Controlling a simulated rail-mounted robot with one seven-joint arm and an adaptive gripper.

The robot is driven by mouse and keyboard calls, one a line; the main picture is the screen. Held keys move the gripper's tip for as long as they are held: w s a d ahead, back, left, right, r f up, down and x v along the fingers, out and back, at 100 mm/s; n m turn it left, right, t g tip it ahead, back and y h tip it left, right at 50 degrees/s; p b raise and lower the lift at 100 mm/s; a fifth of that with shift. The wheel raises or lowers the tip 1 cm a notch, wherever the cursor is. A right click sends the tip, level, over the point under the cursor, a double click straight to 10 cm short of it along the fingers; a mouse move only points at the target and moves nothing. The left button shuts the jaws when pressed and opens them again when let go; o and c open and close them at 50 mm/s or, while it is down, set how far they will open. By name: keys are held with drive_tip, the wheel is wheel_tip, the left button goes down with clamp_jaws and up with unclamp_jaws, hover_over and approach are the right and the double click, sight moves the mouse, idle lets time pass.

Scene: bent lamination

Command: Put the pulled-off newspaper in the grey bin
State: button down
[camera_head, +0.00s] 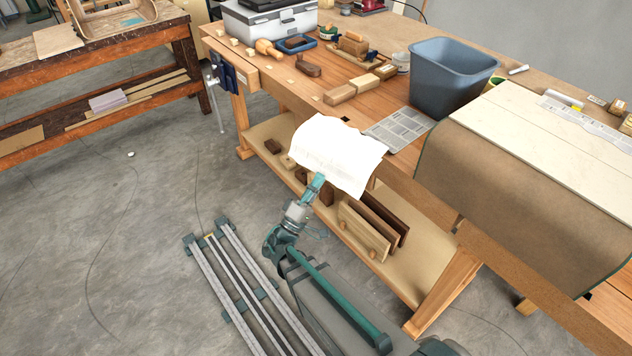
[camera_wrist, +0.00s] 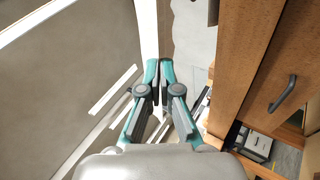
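A large white, slightly curved sheet (camera_head: 338,152) hangs at the front edge of the workbench in the head view. It looks blank on this side, so I cannot tell whether it is the newspaper. My gripper (camera_head: 319,181) is at its lower edge, and the sheet hides the fingertips there. In the wrist view my gripper (camera_wrist: 160,70) has its fingers together at a pale strip, seemingly the sheet. The grey-blue bin (camera_head: 451,80) stands upright on the bench, right of and behind the sheet. A printed newspaper page (camera_head: 400,128) lies flat on the bench between sheet and bin.
Wooden blocks (camera_head: 340,94) and tools lie left of the bin. Boards (camera_head: 363,230) stand on the lower shelf. The floor (camera_head: 110,220) at left is mostly clear.

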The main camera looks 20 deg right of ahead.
sight(330, 167)
drive_tip(key=d+r+m+g+h, duration=0.1)
drive_tip(key=r+m+g, duration=0.1)
drive_tip(key=d+r+m+g+h, duration=0.1)
drive_tip(key=d+r+m+g, duration=0.1)
drive_tip(key=shift+w+d+p, duration=0.3)
drive_tip(key=shift+w+p, duration=0.1)
drive_tip(key=w+d+r+m+g+y+p, duration=0.15)
drive_tip(key=w+d+r+m+g, duration=0.45)
drive_tip(key=d+r, duration=0.7)
drive_tip(key=w+d+r+m+g+p, duration=0.3)
drive_tip(key=w+d+r+m+g, duration=0.35)
drive_tip(key=d+r, duration=0.65)
drive_tip(key=w+d+r+m+g+y+p, duration=0.15)
drive_tip(key=w+d+r+m+g, duration=0.25)
drive_tip(key=w+d+r+m, duration=0.7)
drive_tip(key=d+f+t+y+b, duration=0.1)
drive_tip(key=f+b, duration=0.4)
drive_tip(key=f, duration=0.7)
drive_tip(key=shift+w+d+y, duration=0.35)
drive_tip(key=shift+d+y, duration=0.15)
drive_tip(key=shift+d, duration=0.55)
drive_tip(key=shift+n+t, duration=0.25)
